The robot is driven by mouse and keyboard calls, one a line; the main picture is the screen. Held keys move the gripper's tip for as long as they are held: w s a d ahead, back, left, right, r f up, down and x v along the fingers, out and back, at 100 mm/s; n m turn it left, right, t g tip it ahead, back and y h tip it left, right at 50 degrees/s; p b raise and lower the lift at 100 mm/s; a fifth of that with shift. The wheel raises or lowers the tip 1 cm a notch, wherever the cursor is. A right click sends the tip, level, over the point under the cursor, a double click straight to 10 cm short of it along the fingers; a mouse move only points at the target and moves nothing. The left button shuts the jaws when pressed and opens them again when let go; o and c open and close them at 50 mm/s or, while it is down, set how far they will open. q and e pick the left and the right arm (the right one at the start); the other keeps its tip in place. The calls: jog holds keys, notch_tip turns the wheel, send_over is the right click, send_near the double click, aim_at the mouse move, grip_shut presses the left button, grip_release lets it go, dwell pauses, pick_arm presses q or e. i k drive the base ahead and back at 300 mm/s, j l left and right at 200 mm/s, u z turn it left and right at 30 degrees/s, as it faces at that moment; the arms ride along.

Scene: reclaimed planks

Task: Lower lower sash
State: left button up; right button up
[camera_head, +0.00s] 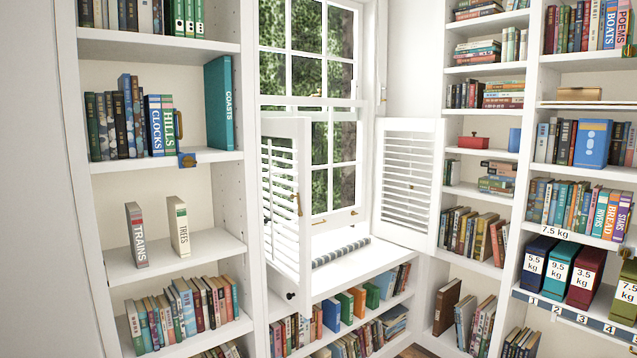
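The window's lower sash (338,217) is a white-framed pane with muntins, with two small brass lifts on its bottom rail. Its top rail (310,101) crosses the window at about mid-height, below the upper sash (306,40). White below the bottom rail makes it hard to tell whether there is a gap above the white sill (345,262). The left shutter (286,205) swings out into the room and hides the sash's left part. The right shutter (408,180) stands open against the right side. Neither of my grippers is in view.
A grey striped roll (341,252) lies on the sill near the sash. Bookshelves flank the window, and a low bookcase (350,325) stands beneath the sill. Labelled weight boxes (586,272) sit at the right.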

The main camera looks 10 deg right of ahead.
aim_at(332, 220)
jog(key=i+l, duration=0.4)
jog(key=i, duration=0.2)
jog(key=i+l, duration=0.4)
jog(key=i, duration=0.15)
jog(key=i+l, duration=0.4)
jog(key=i, duration=0.2)
jog(key=i+l, duration=0.4)
jog(key=i, duration=0.2)
jog(key=l+u, duration=0.25)
jog(key=l, duration=0.25)
jog(key=k+l+u, duration=0.1)
jog(key=l+u, duration=0.15)
jog(key=l, duration=0.25)
jog(key=k+l+u, duration=0.1)
jog(key=l+u, duration=0.2)
jog(key=l, duration=0.15)
